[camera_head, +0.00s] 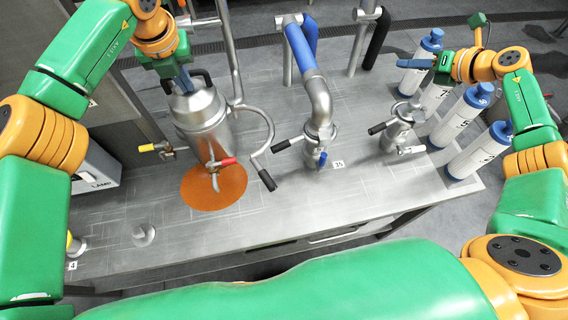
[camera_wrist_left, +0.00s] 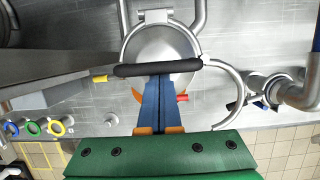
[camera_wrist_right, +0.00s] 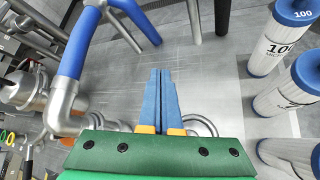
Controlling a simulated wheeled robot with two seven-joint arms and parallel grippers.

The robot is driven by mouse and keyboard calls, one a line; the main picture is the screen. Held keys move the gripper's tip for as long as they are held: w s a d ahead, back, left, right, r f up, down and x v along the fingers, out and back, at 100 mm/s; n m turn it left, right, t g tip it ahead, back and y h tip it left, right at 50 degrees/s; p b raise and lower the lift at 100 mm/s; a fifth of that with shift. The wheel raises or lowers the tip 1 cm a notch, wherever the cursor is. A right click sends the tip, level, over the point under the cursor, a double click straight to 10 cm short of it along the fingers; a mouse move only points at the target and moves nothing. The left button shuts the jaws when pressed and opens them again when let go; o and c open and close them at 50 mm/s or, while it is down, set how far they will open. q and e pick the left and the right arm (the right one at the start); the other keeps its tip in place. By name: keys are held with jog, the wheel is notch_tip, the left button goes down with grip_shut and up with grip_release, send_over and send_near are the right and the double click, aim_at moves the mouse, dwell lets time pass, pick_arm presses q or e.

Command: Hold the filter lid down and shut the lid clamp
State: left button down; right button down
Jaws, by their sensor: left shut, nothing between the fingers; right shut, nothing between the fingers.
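The steel filter housing (camera_head: 205,125) stands upright at left of the bench. Its round lid (camera_wrist_left: 160,45) looks seated on top, with a black handle bar (camera_wrist_left: 135,70) across its near side. My left gripper (camera_head: 185,82) is shut and empty at the lid; its fingertips (camera_wrist_left: 158,78) reach the bar, and I cannot tell if they press. A curved steel arm (camera_head: 270,125) with a black grip (camera_head: 267,180), apparently the lid clamp, swings out to the right of the housing, clear of the lid. My right gripper (camera_head: 420,63) is shut and empty at far right, also seen in its wrist view (camera_wrist_right: 167,75).
Blue-capped white cartridges (camera_head: 465,120) stand in a row at right, near my right gripper. A pipe elbow with valve (camera_head: 318,130) and a smaller fitting (camera_head: 400,130) stand between.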

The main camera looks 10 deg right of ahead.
jog(key=s+a+r+n+g+y, duration=0.15)
jog(key=a+n+g+y, duration=0.25)
jog(key=a+n, duration=0.55)
jog(key=n+g+y, duration=0.1)
jog(key=n+g, duration=0.9)
jog(key=n, duration=0.5)
send_near(263, 173)
jog(key=shift+s+a+f, duration=1.3)
jog(key=shift+s+f, duration=0.05)
jog(key=shift+f, duration=1.6)
jog(key=shift+m, duration=0.25)
